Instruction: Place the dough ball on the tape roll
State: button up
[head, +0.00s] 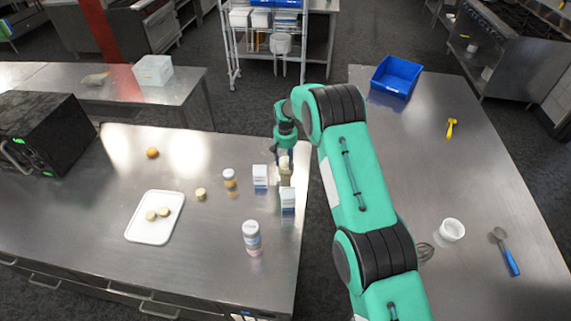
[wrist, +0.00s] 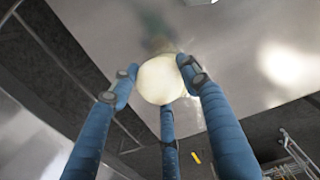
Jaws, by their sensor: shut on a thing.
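My gripper (head: 285,157) is at the right edge of the left steel counter. In the wrist view my gripper (wrist: 162,85) has its blue fingers closed around a pale cream dough ball (wrist: 158,82). The dough ball also shows in the head view (head: 285,163), small and partly covered by the fingers. A white, round, hollow-topped thing (head: 452,230) stands on the right counter, beyond my arm. It may be the tape roll, but I cannot tell it from a small bowl.
The left counter (head: 90,245) holds a white tray (head: 138,232) with two pale pieces, several jars and cartons, and an orange (head: 152,153). The right counter (head: 480,180) holds a blue bin (head: 397,76), a yellow tool (head: 451,128), a blue-handled spoon (head: 511,262) and a whisk (head: 425,251). A floor gap separates the counters.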

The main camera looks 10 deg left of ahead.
aim_at(285, 159)
jog(key=shift+f, duration=0.95)
jog(key=shift+f, duration=0.2)
jog(key=o, duration=1.2)
jog(key=shift+r, duration=0.15)
jog(key=shift+r+b, duration=0.75)
jog(key=shift+r, duration=5.3)
